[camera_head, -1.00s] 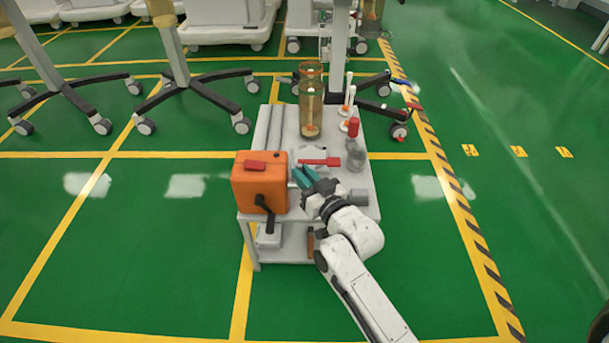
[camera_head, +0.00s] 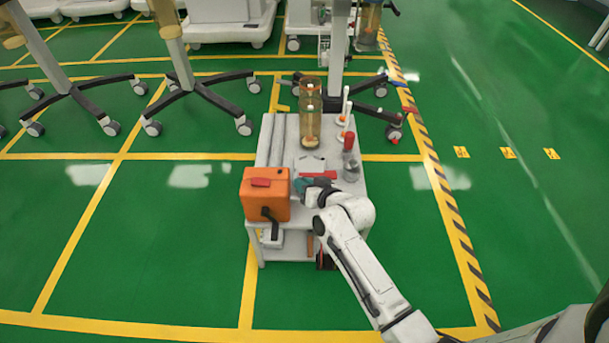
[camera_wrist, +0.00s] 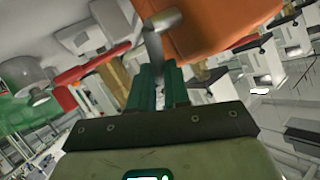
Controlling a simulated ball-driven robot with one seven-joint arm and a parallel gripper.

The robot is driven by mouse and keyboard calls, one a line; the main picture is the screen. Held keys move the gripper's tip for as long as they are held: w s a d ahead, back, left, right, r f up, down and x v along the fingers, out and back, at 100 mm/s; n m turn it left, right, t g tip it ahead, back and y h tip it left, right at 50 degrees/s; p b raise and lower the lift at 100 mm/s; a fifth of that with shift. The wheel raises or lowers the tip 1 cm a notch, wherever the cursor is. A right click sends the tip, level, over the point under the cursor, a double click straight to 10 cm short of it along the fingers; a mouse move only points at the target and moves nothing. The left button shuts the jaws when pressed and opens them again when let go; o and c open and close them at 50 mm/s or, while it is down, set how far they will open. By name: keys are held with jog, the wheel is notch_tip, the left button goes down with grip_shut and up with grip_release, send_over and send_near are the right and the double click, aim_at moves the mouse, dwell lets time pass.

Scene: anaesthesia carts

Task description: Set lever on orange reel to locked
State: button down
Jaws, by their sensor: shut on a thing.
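The orange reel (camera_head: 252,203) is a box with a red piece on top, standing at the left front of the white cart. A black crank (camera_head: 266,213) is on its front. My gripper (camera_head: 303,184) is at the reel's right side. In the wrist view the reel (camera_wrist: 215,28) fills the upper right. A grey lever (camera_wrist: 163,20) with a darker stem is beside it. The teal fingers of my gripper (camera_wrist: 158,78) are close together around the stem. Their tips partly hide it, and I cannot tell the lever's set position.
Wheeled stands (camera_head: 190,95) are behind. Green floor is free on the left and right.

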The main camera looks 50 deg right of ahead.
jog(key=shift+w+d+f+m+g+y+p, duration=0.4)
jog(key=shift+f+m+g+y+p, duration=0.15)
jog(key=shift+g+y+p, duration=0.5)
jog(key=shift+w+d+f+m+g+y+p, duration=0.25)
jog(key=shift+d+f+m+g+y+p, duration=0.2)
jog(key=shift+g+y+p, duration=0.55)
jog(key=shift+w+d+f+m+g+y+p, duration=0.4)
jog(key=shift+m+g+y+p, duration=0.2)
jog(key=shift+g+y+p, duration=0.4)
jog(key=shift+f, duration=0.1)
jog(key=c, duration=1.4)
grip_release()
jog(key=p+v, duration=0.3)
jog(key=v, duration=0.8)
jog(key=shift+w+p, duration=0.1)
jog(key=shift+p, duration=0.25)
